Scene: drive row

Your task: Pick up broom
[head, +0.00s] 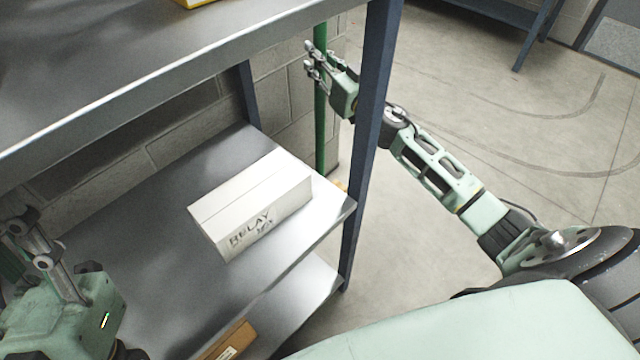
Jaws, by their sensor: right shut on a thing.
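The broom shows as an upright green handle (320,130) behind the shelf's right blue post, next to the block wall. Its lower end is hidden by the shelf; a small tan bit shows near there, and I cannot tell whether it is the bristles. My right gripper (313,61) reaches past the post and is shut on the upper part of the broom handle. My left gripper (32,240) is at the lower left, over the middle shelf and away from the broom. Its fingers are partly cut off by the frame, so their opening is unclear.
A metal shelf unit with a blue post (366,130) stands between my body and the broom. A white box (252,205) marked "RELAY" sits on its middle shelf (150,215). A brown box (231,342) is lower down. Open concrete floor (480,110) lies to the right.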

